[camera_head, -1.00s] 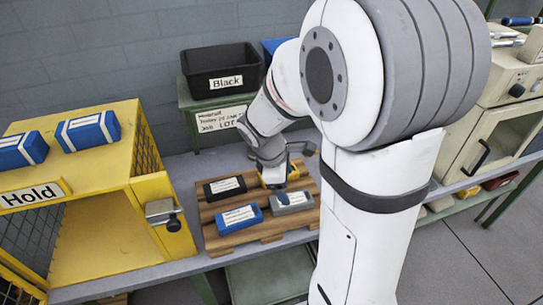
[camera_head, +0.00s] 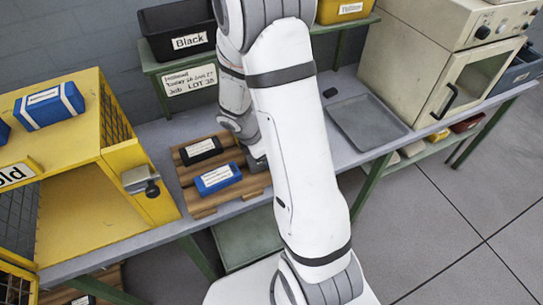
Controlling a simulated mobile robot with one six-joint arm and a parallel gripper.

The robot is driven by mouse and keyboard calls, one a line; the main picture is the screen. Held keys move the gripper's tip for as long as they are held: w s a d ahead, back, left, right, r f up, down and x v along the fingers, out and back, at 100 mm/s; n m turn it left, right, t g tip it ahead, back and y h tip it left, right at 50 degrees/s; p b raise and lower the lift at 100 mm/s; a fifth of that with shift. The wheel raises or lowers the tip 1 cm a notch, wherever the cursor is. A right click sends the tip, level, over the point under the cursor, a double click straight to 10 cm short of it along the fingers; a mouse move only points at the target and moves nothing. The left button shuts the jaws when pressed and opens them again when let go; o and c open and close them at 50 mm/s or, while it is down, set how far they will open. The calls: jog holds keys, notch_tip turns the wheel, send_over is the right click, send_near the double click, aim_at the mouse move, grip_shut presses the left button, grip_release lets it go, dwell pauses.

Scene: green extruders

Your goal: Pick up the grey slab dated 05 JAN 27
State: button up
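The grey slab cannot be made out now; my arm covers the right part of the wooden pallet (camera_head: 205,212). On the pallet, a black slab (camera_head: 200,150) lies at the back and a blue slab (camera_head: 217,177) in front of it, both with white labels too small to read. My wrist comes down over the pallet's right side, and my forearm hides the fingertips. A dark grey patch shows beside the arm there, and I cannot tell whether it is gripper or slab. I cannot see whether the gripper holds anything.
A yellow cabinet (camera_head: 95,165) with an open front stands left, a blue slab (camera_head: 50,105) on top. A black bin (camera_head: 180,30) and a yellow bin (camera_head: 345,10) stand on the raised shelf. A grey tray (camera_head: 365,122) lies right of my arm, before a beige oven (camera_head: 440,70).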

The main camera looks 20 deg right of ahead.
jog(key=c, duration=1.2)
